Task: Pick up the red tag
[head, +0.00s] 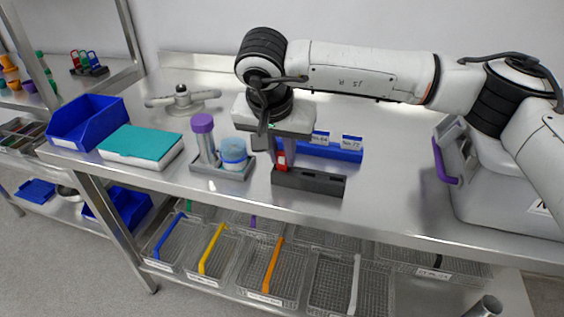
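The red tag (281,160) is a small upright red piece at the left end of a black slotted block (322,184) on the steel table. My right gripper (283,152) points down from above, with its fingers at the red tag. The fingers and gripper body partly hide the tag, and I cannot tell whether they are closed on it. My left gripper is not in view.
A blue rack (335,151) with labels stands just behind the block. A grey tray (222,174) holds a purple-capped tube (203,136) and a blue-and-white jar (234,153). A teal-topped box (140,143) and blue bin (88,121) lie left; a grey container (490,195) stands right.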

